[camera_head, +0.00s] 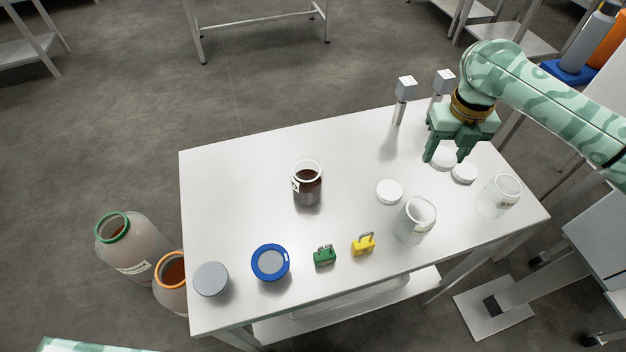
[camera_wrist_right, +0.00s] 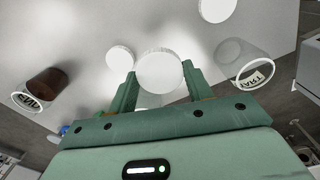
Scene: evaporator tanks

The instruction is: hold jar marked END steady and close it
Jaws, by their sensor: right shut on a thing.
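My right gripper (camera_head: 444,158) is shut on a white round lid (camera_head: 441,163) above the table's right part; the lid also shows in the right wrist view (camera_wrist_right: 160,73). A glass jar with dark contents (camera_head: 307,186) stands open mid-table. Two empty open glass jars, one at the front (camera_head: 416,222) and one at the right (camera_head: 499,197), stand apart from the gripper. One empty jar in the right wrist view (camera_wrist_right: 254,72) has a label reading like START. My left gripper is out of view.
Two loose white lids (camera_head: 389,191) (camera_head: 464,173) lie on the table (camera_head: 235,190). A blue ring-shaped lid (camera_head: 270,262), a grey lid (camera_head: 211,279), green (camera_head: 324,257) and yellow (camera_head: 363,244) padlocks line the front. Two posts (camera_head: 404,92) (camera_head: 443,80) stand behind. The left back is clear.

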